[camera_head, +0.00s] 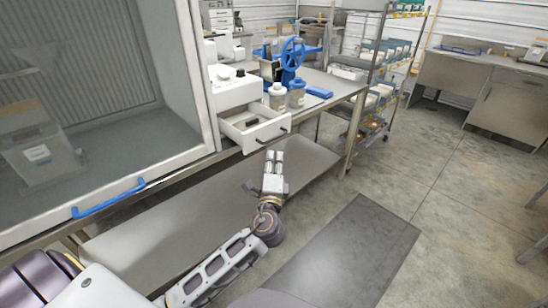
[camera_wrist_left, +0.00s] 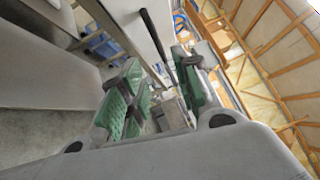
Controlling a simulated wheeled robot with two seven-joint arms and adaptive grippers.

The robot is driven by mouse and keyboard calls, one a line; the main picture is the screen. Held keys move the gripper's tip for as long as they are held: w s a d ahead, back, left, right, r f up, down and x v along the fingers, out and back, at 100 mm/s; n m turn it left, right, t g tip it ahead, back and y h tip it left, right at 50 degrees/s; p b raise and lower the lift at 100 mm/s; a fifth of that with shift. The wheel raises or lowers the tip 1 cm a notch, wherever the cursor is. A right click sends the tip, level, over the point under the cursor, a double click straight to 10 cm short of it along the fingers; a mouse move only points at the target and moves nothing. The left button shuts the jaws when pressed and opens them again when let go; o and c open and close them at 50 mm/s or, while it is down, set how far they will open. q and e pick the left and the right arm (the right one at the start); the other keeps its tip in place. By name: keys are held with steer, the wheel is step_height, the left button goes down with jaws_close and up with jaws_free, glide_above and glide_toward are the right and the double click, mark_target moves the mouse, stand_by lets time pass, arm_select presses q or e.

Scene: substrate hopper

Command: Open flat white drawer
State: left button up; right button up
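The flat white drawer (camera_head: 240,136) is pulled partway out of the white unit (camera_head: 234,93) on the bench, and a small dark item lies inside it. Its dark bar handle (camera_head: 273,137) is on the front face. My left gripper (camera_head: 273,156) is just below and in front of the drawer front, fingers pointing toward it. In the left wrist view, the green finger pads stand apart, so the gripper (camera_wrist_left: 160,85) is open. The black handle bar (camera_wrist_left: 156,35) appears near the fingertips, beside the white drawer front (camera_wrist_left: 125,25); contact cannot be told. My right gripper is not in view.
A glass-fronted cabinet (camera_head: 110,90) with a blue handle (camera_head: 108,198) stands left. Bottles (camera_head: 277,96) and a blue hand-wheel device (camera_head: 291,55) stand on the bench right of the unit. A lower shelf (camera_head: 200,205) runs underneath. The floor right of a dark mat (camera_head: 350,250) is clear.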

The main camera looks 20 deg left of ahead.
arm_select(q)
steer(key=shift+s+d+f, duration=0.1)
steer(key=shift+s+d, duration=0.15)
steer(key=shift+s, duration=0.3)
